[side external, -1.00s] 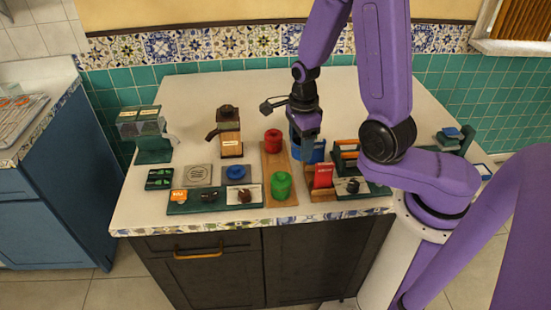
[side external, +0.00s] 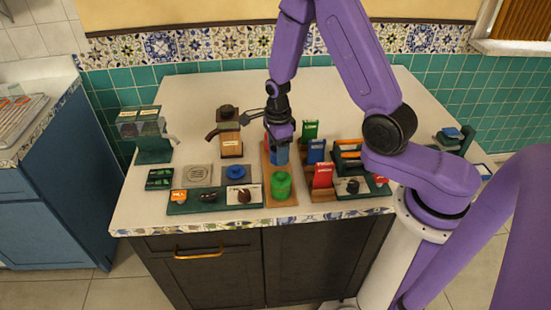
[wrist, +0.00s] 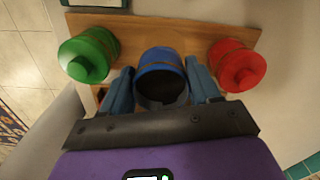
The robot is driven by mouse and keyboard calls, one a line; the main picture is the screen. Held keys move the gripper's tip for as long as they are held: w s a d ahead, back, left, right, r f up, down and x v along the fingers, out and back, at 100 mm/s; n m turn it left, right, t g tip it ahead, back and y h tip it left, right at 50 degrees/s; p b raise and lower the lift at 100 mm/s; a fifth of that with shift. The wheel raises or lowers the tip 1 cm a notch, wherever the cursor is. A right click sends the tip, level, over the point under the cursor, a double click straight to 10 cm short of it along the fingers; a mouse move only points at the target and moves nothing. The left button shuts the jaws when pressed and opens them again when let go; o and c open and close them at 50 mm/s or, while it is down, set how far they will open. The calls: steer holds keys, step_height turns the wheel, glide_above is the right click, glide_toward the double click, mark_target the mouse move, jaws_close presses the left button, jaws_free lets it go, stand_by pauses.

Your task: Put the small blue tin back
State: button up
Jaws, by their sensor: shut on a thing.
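The small blue tin (wrist: 160,70) is between the fingers of my gripper (wrist: 162,88), which is shut on it. In the side view the blue tin (side external: 279,157) is at the middle of the wooden board (side external: 267,190), below my gripper (side external: 279,146). The wrist view shows it between the green tin (wrist: 88,55) and the red tin (wrist: 236,65). The green tin (side external: 281,185) stands near the board's front end. I cannot tell whether the blue tin touches the board.
Right of the board stand green (side external: 310,131), blue (side external: 317,150) and red (side external: 323,175) packets. Left are a wooden box with a spout (side external: 229,135), a round blue item (side external: 236,172) and a green tray (side external: 190,207). The counter's back is clear.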

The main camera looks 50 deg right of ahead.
mark_target(275, 160)
steer(key=shift+w+f, duration=0.3)
steer(key=shift+f, duration=0.05)
steer(key=shift+w+f, duration=0.15)
steer(key=shift+f, duration=1.5)
steer(key=shift+f, duration=0.15)
steer(key=o, duration=1.2)
steer(key=shift+c, duration=0.2)
